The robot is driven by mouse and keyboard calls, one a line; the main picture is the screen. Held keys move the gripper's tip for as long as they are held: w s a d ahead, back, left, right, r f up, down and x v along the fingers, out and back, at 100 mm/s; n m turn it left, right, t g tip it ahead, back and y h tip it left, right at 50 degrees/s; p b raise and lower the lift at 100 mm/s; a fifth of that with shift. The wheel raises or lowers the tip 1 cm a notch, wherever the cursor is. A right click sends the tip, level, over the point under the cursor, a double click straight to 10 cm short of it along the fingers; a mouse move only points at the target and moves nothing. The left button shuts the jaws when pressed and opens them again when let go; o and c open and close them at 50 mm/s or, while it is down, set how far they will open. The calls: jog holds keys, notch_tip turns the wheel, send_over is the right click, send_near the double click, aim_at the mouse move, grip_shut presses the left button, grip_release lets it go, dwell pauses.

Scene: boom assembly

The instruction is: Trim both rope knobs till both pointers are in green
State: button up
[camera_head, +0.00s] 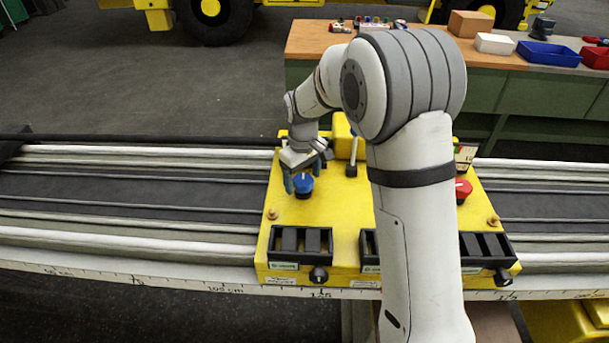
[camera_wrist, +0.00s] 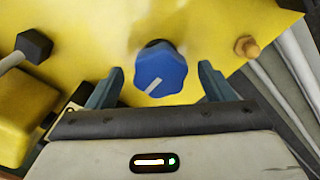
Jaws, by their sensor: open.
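The blue knob (camera_head: 304,183) stands on top of the yellow box (camera_head: 335,215), left of my arm. The red knob (camera_head: 463,189) shows at the right edge of my arm and is partly hidden. My gripper (camera_head: 302,180) is open, pointing down at the blue knob. In the wrist view the blue knob (camera_wrist: 160,72) lies between my two spread fingers (camera_wrist: 161,75), with a visible gap on both sides. Its white mark points to the lower left. No pointer or green zone can be made out on the box.
Black slotted frames (camera_head: 301,244) line the box's front, partly behind my arm. A lever (camera_head: 352,155) stands right of the blue knob. Boom rails (camera_head: 130,190) run left and right. A workbench (camera_head: 505,62) with bins stands behind.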

jog(key=c, duration=0.8)
jog(key=shift+d, duration=0.25)
jog(key=shift+c, duration=0.8)
jog(key=shift+a, duration=0.25)
jog(key=shift+m, duration=0.3)
